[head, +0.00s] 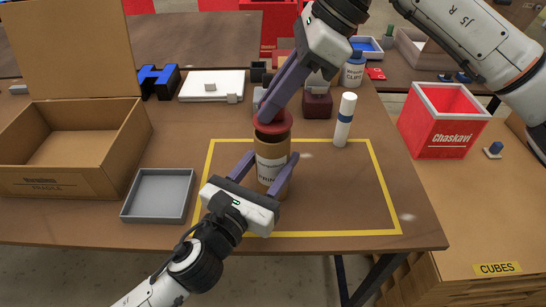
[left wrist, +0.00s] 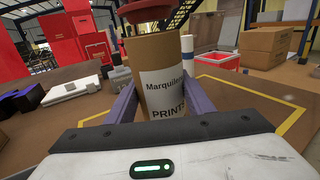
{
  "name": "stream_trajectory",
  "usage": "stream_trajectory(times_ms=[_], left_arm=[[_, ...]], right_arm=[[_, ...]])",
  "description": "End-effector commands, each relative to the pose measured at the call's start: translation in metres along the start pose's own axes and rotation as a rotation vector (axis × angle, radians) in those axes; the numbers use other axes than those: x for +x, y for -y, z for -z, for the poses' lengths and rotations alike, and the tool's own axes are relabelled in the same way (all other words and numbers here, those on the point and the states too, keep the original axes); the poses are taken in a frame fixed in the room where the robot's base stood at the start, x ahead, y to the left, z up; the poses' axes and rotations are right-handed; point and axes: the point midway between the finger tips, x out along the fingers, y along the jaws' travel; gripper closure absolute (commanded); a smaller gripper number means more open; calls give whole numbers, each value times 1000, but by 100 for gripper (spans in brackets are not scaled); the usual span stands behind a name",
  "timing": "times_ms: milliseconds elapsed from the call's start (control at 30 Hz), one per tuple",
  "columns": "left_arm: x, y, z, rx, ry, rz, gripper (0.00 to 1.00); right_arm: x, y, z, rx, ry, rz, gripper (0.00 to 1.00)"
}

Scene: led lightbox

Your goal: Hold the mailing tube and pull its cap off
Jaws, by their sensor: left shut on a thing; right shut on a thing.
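The mailing tube (head: 272,164) is a brown cardboard cylinder with a white printed label, upright inside the yellow outline on the table. It also shows in the left wrist view (left wrist: 160,65). My left gripper (head: 266,167) is shut on the tube, one finger on each side of its body.
An open cardboard box (head: 126,140) and a grey tray (head: 158,194) stand to the left. A white tube with a blue band (head: 344,119) stands behind right. A red bin (head: 441,119) is on the right-hand surface. The right part of the yellow outline is clear.

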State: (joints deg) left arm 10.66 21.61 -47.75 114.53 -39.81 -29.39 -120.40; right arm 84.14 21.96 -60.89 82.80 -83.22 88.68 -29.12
Motion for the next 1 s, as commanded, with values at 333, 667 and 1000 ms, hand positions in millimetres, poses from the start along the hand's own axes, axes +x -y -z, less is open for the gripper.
stream_trajectory(times_ms=[333, 667, 1000], left_arm=[[0, -1, 0, 2, 0, -2, 79], [0, -1, 0, 2, -1, -2, 79], [0, -1, 0, 2, -1, -2, 79]], right_arm=[[-16, 0, -10, -1, 2, 1, 100], [-30, 0, -19, -1, 2, 2, 100], [-37, 0, -23, 0, 1, 0, 100]])
